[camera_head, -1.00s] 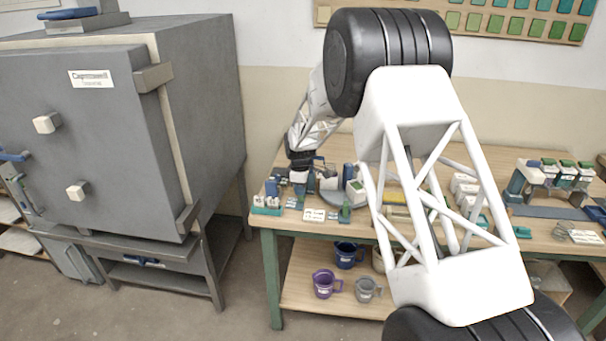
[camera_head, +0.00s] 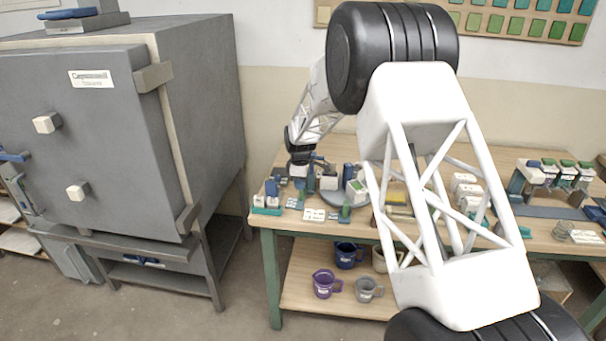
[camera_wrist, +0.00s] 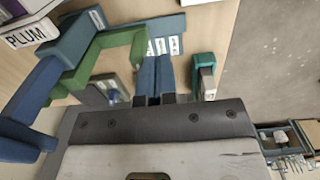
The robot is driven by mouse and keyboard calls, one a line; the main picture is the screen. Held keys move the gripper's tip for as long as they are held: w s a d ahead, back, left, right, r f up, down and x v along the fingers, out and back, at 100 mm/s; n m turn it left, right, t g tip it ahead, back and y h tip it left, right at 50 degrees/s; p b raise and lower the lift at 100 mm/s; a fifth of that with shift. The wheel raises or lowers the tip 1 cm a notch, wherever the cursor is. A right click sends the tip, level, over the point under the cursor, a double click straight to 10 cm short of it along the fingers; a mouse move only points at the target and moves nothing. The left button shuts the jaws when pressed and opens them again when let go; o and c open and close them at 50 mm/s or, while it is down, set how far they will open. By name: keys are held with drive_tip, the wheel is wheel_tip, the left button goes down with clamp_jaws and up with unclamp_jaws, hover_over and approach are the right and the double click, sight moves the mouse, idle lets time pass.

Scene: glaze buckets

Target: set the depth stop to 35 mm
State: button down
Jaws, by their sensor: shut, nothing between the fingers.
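My gripper (camera_wrist: 156,62) is shut and empty, its two blue fingers side by side in the wrist view. In the head view its hand (camera_head: 303,158) is over the left part of the bench, among small blue, white and green items. In the wrist view a blue and green frame (camera_wrist: 68,78) stands left of the fingers, with a grey piece (camera_wrist: 106,88) inside it. White labelled cards (camera_wrist: 165,46) lie near the fingertips, their print too small to read. I cannot tell which part is the depth stop or read a 35 mm mark.
A white block marked PLUM (camera_wrist: 28,34) is at upper left in the wrist view. A teal piece (camera_wrist: 203,68) stands right of the fingers. A grey kiln (camera_head: 95,140) stands left of the bench. Purple (camera_head: 323,284) and blue (camera_head: 347,255) jugs sit on the lower shelf.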

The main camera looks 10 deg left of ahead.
drive_tip(key=shift+s+r, duration=0.15)
drive_tip(key=shift+r, duration=1.05)
drive_tip(key=shift+s+r, duration=0.1)
drive_tip(key=shift+r, duration=1.1)
drive_tip(key=shift+r, duration=0.1)
drive_tip(key=s+d+r+m+t, duration=0.1)
drive_tip(key=s+d+r+m, duration=0.8)
drive_tip(key=s+d+r, duration=1.25)
drive_tip(key=s+d+f+m, duration=0.1)
drive_tip(key=s+d+m, duration=0.2)
drive_tip(key=s, duration=0.9)
drive_tip(key=s+d+m+t, duration=0.1)
drive_tip(key=s+d+m, duration=0.2)
drive_tip(key=s, duration=0.9)
drive_tip(key=s+d+f+m, duration=0.1)
drive_tip(key=s+d+m, duration=0.2)
drive_tip(key=s+d, duration=0.3)
drive_tip(key=shift+s+d+f+t, duration=0.25)
drive_tip(key=shift+s+f+t, duration=0.05)
drive_tip(key=shift+s, duration=2.6)
